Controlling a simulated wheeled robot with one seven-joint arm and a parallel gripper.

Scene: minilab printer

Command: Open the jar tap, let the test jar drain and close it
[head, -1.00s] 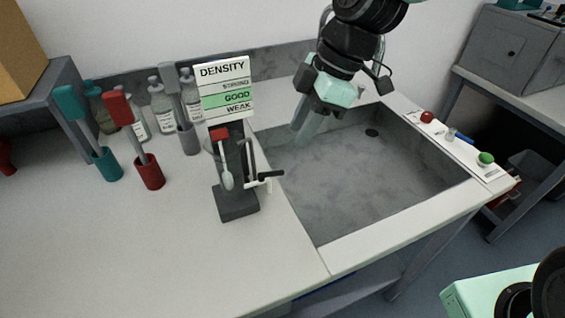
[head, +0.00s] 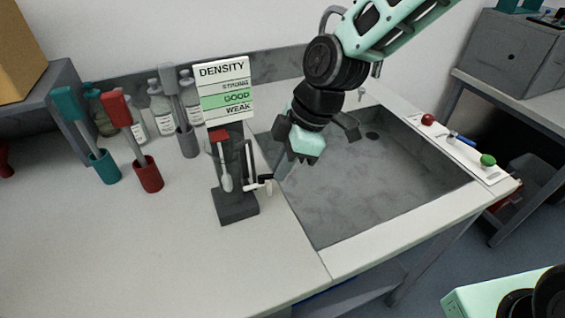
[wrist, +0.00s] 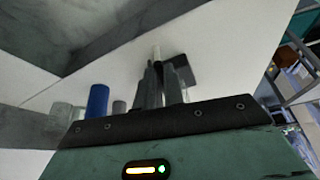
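The test jar (head: 213,172) is a clear upright cylinder on a dark base (head: 238,209), left of the sink in the head view. A red-topped float with a white bulb (head: 226,182) shows at it; the liquid level is not clear. The jar tap (head: 253,187) is a small white fitting with a dark handle on the jar's right side. My gripper (head: 282,174) points down and left, just right of the tap; contact cannot be told. In the wrist view its grey fingers (wrist: 161,86) are close together with a narrow gap, and nothing is clearly held.
The sink (head: 365,190) lies right of the jar. A density sign (head: 224,88) stands behind it. Red (head: 148,174) and teal (head: 105,165) holders and several bottles stand left. A strip with red and green buttons (head: 488,160) is on the sink's right edge. The front-left counter is clear.

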